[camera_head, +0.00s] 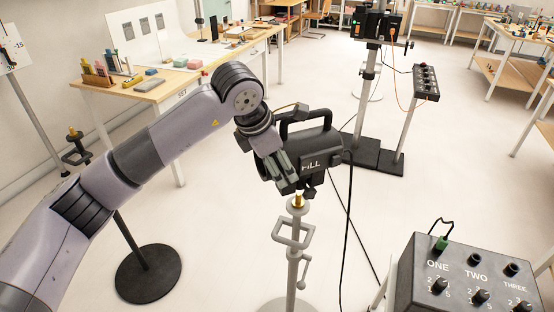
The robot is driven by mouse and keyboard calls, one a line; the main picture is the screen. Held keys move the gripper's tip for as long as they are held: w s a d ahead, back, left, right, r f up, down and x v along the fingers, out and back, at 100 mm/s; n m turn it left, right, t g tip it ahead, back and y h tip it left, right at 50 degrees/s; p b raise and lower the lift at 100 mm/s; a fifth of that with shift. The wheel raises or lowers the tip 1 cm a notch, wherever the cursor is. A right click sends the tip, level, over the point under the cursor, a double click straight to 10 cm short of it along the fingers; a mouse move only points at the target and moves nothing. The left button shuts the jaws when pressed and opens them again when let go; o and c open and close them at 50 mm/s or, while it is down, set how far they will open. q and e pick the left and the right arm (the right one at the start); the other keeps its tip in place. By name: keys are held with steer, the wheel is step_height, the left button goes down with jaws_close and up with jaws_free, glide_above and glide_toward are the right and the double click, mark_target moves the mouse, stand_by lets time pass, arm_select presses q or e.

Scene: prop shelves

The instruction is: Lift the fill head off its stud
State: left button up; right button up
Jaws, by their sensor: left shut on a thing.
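The fill head (322,148) is a black lamp with a top handle and the lettering "FILL" on its side, near the middle of the head view. My left gripper (284,176) reaches in from the left and is shut on the fill head at its near left side, covering part of it. The brass stud (298,201) shows just below the head, on top of a grey stand (294,250) with a clamp handle. I cannot tell whether the head's underside still touches the stud. My right gripper is not in view.
A black cable (348,220) hangs from the head to the floor. A control box (468,280) with dials stands at the lower right. A black round base (147,273) is at the left. Behind are a workbench (190,76) and another stand (368,80).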

arm_select(q)
steer(key=shift+r+p, duration=0.7)
steer(key=shift+r, duration=1.5)
steer(key=shift+f, duration=0.1)
